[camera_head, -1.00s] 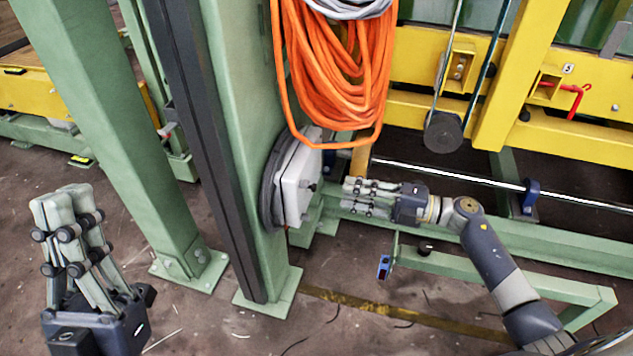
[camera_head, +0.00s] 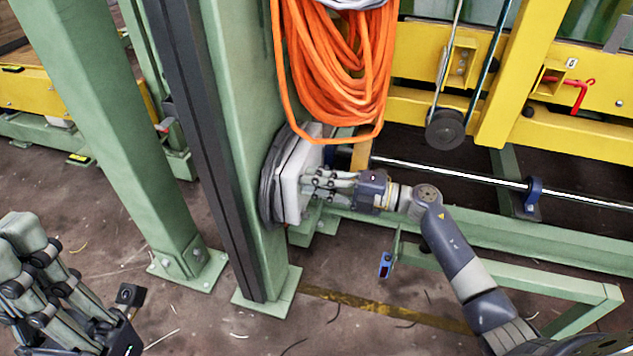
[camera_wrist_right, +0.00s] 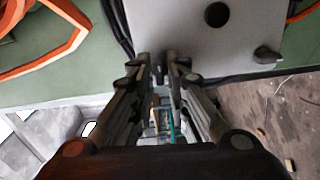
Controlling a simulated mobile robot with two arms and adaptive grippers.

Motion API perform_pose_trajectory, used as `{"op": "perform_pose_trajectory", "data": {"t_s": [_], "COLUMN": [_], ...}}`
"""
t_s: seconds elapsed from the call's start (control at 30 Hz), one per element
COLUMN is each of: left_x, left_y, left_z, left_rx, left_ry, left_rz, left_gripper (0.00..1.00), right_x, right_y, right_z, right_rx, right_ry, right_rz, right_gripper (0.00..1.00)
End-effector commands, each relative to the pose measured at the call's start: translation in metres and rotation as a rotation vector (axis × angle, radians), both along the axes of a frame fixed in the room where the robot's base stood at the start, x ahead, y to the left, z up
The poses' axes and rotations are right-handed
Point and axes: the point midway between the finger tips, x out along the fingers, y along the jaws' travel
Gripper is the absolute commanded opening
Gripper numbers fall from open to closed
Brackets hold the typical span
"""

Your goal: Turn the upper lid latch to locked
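A pale grey lidded box (camera_head: 291,185) is fixed to the green post in the head view. In the right wrist view its lid (camera_wrist_right: 205,40) has a round black part (camera_wrist_right: 217,13) and a dark latch knob (camera_wrist_right: 267,54) towards the right. I do not see the upper latch clearly; the fingers cover that part of the lid. My right gripper (camera_head: 307,181) is right at the lid's face, its fingertips (camera_wrist_right: 160,57) close together with a narrow gap. Whether they hold the latch is unclear. My left gripper (camera_head: 22,232) is at the lower left, away from the box.
Orange cable coils (camera_head: 340,70) hang just above the box. The green post (camera_head: 240,120) stands behind it. A yellow frame (camera_head: 520,70) and a metal rod (camera_head: 450,176) lie beyond my right arm. A low green rail (camera_head: 530,280) runs under that arm.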

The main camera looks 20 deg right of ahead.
Motion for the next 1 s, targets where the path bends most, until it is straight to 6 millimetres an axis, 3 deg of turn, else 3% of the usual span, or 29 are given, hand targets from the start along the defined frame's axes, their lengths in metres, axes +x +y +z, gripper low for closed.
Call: {"op": "perform_pose_trajectory", "data": {"t_s": [0.73, 0.83, 1.0], "left_x": [0.0003, 0.0003, 0.0002], "left_y": [-0.0001, -0.0001, 0.0000], "left_z": [-0.0029, -0.0029, -0.0028], "left_rx": [0.001, 0.001, 0.001], "left_ry": [0.002, 0.002, 0.002], "left_rz": [0.000, 0.000, 0.000], "left_gripper": [0.00, 0.00, 0.00], "right_x": [-0.0002, -0.0002, -0.0001], "right_y": [-0.0003, -0.0003, -0.0003], "right_z": [-0.0009, -0.0009, -0.0006], "right_rx": [-0.061, -0.061, -0.060], "right_ry": [-0.087, -0.087, -0.086], "right_rz": [0.000, 0.000, 0.000], "right_gripper": [0.00, 0.28, 0.28]}}
